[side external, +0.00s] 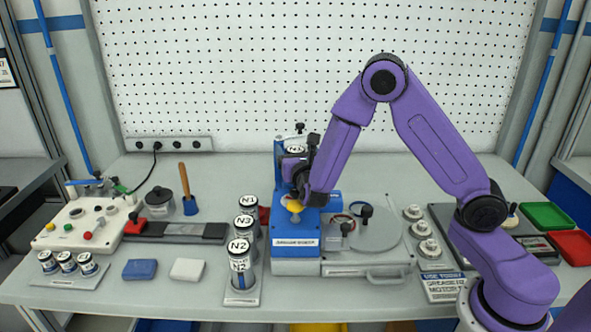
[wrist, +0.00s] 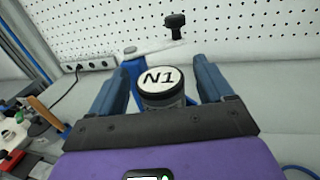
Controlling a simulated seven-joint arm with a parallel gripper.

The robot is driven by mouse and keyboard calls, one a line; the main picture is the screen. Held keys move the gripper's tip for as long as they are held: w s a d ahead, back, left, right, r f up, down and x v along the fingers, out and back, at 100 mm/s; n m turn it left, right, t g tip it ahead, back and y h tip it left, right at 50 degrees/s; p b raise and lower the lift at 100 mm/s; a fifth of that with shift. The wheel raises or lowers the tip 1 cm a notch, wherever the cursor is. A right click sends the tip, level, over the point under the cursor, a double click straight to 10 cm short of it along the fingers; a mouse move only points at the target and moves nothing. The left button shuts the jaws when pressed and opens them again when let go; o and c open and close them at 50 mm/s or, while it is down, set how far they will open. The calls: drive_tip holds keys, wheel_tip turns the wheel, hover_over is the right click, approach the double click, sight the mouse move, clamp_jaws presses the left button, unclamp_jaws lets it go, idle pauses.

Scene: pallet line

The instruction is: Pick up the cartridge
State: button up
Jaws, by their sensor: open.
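A cartridge with a white lid marked N1 (wrist: 162,82) stands between the two fingers of my gripper (wrist: 163,66) in the wrist view. The fingers are apart, with a gap visible on each side of the lid. In the side view, a white-lidded cartridge (side external: 294,149) sits at the top of the blue machine (side external: 296,238), partly hidden by my gripper (side external: 303,172). Its label is too small to read surely there. The cartridge's lower part is hidden in both views.
A rack (side external: 243,297) of cartridges marked N1, N3 and N2 stands left of the blue machine. A grey plate (side external: 375,235) with a black knob lies to its right. Green (side external: 546,216) and red trays are at the far right. A pegboard (side external: 230,70) closes the back.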

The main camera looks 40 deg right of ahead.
drive_tip(key=shift+c, duration=0.3)
clamp_jaws()
drive_tip(key=shift+r, duration=0.2)
drive_tip(key=shift+w+r, duration=0.1)
drive_tip(key=shift+r, duration=0.4)
drive_tip(key=s+r, duration=1.1)
drive_tip(key=s, duration=0.3)
drive_tip(key=shift+a+r, duration=0.3)
drive_tip(key=shift+r, duration=0.05)
